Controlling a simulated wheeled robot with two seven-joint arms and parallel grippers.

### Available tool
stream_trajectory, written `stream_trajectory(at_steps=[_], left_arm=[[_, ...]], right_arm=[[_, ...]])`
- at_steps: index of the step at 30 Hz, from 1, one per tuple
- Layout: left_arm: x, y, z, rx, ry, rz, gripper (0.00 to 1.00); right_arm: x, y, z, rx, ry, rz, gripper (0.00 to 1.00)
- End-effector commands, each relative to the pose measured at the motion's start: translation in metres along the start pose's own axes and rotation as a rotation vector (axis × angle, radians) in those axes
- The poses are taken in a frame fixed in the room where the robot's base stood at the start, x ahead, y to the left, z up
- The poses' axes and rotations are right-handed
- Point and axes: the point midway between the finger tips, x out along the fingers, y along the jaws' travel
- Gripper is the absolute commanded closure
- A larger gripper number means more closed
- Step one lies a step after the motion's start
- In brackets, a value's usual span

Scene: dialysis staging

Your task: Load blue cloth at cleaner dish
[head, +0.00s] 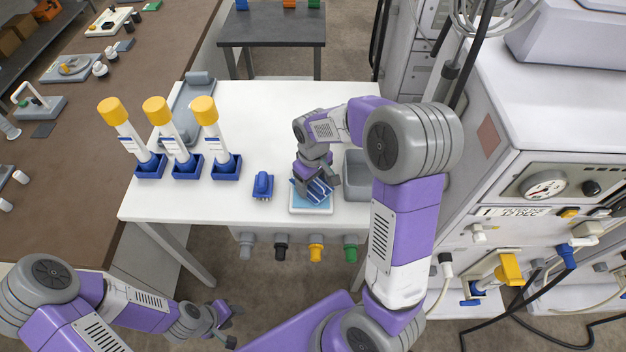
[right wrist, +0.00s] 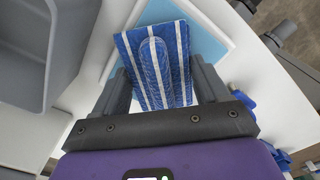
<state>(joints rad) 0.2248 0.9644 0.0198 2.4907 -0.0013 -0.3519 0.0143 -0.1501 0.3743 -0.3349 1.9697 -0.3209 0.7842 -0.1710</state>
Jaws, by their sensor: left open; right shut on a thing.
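A blue cloth with white stripes (right wrist: 140,62) is between the fingers of my right gripper (right wrist: 165,88), which is shut on it. The cloth also shows in the head view (head: 319,190), over a shallow white dish with a light blue inside (head: 311,208). The dish's rim (right wrist: 222,38) lies behind the cloth in the right wrist view. I cannot tell whether the cloth touches the dish. My right gripper (head: 315,184) partly covers the cloth in the head view. My left gripper (head: 228,325) is open and empty, in front of and below the white table (head: 262,120).
A grey bin (head: 356,190) stands right of the dish. A blue holder (head: 263,186) is to its left, then several yellow-capped tubes in blue stands (head: 184,160). A grey tray (head: 196,92) lies behind them. The dialysis machine (head: 540,190) stands at the right. The table's back middle is clear.

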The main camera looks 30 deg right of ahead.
Motion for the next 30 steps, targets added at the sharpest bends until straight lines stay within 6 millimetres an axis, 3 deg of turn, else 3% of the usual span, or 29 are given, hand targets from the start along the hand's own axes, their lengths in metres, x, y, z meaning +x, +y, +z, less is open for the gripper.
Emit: stream_trajectory(at_steps=[14,30], left_arm=[[-0.002,0.001,0.0,0.0,0.0,0.0,0.57],[-0.036,0.014,0.002,0.0,0.0,0.0,0.57]], right_arm=[[-0.001,-0.001,0.001,0.0,-0.004,-0.001,0.51],[-0.044,0.0,0.0,0.0,0.0,0.0,0.51]])
